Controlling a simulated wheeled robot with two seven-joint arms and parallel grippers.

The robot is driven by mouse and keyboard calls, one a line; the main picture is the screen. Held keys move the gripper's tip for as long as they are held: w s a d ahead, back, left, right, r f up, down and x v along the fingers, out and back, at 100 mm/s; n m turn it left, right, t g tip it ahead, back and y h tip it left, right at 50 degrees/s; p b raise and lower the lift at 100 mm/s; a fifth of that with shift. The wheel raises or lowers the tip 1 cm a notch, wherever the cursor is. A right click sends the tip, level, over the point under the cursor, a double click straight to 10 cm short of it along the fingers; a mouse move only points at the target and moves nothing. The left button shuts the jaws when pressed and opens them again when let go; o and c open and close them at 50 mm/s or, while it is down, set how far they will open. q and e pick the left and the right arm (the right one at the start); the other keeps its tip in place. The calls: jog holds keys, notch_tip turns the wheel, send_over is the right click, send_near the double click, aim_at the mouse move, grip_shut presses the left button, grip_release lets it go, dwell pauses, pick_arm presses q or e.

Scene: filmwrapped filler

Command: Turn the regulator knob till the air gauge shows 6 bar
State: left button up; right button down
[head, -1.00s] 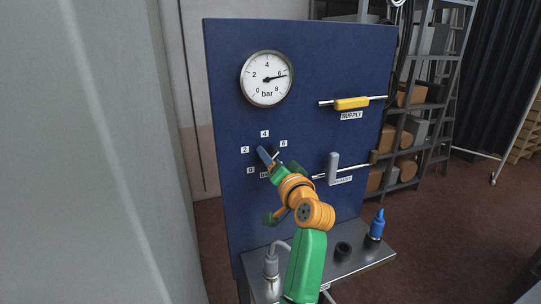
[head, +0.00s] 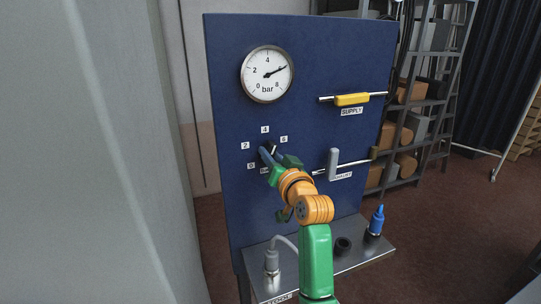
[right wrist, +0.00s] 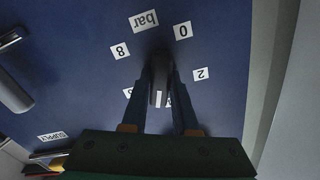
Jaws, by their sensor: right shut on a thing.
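The round white air gauge (head: 267,73) is at the upper left of the blue panel (head: 310,70). Its needle points up and right and lies over where the 6 numeral sits. The dark regulator knob (head: 272,148), ringed by number labels, is below it and partly hidden by my right gripper (head: 274,157). In the right wrist view the knob (right wrist: 159,85), with a pale line mark, sits between the two blue fingers of my right gripper (right wrist: 161,95), which is shut on it. My left gripper is out of view.
A yellow SUPPLY handle (head: 352,99) lies along its pipe. A grey handle (head: 333,164) stands upright across the pipe below it. A metal shelf (head: 350,262) holds a grey hose fitting (head: 271,262), a black ring (head: 343,246) and a blue-tipped fitting (head: 376,222).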

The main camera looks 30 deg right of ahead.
jog(key=c, duration=0.7)
grip_release()
jog(key=b+v, duration=0.2)
jog(key=v, duration=0.5)
